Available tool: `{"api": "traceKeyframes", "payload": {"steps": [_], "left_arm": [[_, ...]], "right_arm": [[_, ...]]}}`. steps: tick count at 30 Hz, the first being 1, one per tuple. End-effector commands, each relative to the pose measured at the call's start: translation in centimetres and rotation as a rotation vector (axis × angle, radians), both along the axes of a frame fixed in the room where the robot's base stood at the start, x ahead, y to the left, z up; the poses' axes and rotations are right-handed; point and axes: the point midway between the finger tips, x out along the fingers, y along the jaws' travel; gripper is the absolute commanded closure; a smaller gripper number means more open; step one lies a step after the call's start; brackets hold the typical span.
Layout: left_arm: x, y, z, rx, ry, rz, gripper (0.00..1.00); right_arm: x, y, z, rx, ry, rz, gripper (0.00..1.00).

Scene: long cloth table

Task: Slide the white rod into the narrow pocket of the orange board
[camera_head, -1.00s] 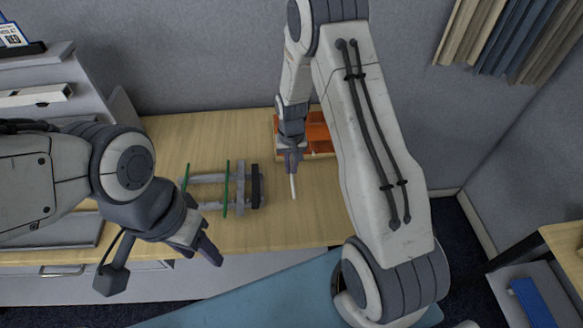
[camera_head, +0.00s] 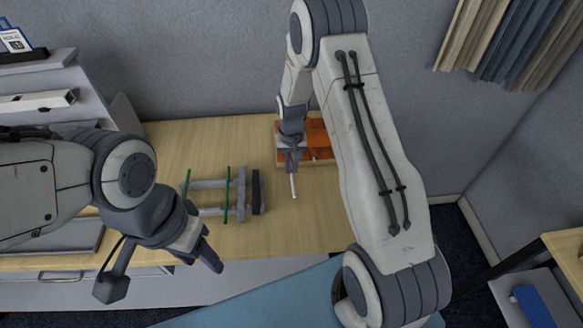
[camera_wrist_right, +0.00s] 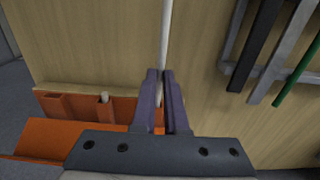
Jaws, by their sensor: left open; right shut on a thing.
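The white rod (camera_head: 294,187) is held by my right gripper (camera_head: 291,164), which is shut on it. The rod points toward the front of the table, and it runs up from the fingertips (camera_wrist_right: 160,73) in the right wrist view (camera_wrist_right: 165,35). The orange board (camera_head: 319,135) lies behind the gripper at the back of the table, partly hidden by my arm. My left gripper (camera_head: 210,260) is open and empty in front of the table edge.
A grey rack (camera_head: 240,188) with green rods and a black bar stands left of the held rod. A short white peg (camera_wrist_right: 103,97) shows at the board. Grey shelves (camera_head: 60,85) stand at left. The table (camera_head: 290,228) is bare in front of the rod.

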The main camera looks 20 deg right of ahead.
Motion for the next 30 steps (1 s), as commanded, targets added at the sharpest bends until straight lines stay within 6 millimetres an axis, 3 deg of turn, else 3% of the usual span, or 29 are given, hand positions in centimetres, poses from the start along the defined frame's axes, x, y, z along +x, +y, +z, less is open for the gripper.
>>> {"api": "traceKeyframes", "payload": {"steps": [30], "left_arm": [[0.0, 0.0, -0.2, 0.000, 0.000, 0.000, 0.50]], "right_arm": [[2.4, -0.8, 0.0, 0.000, 0.000, -0.001, 1.00]]}}
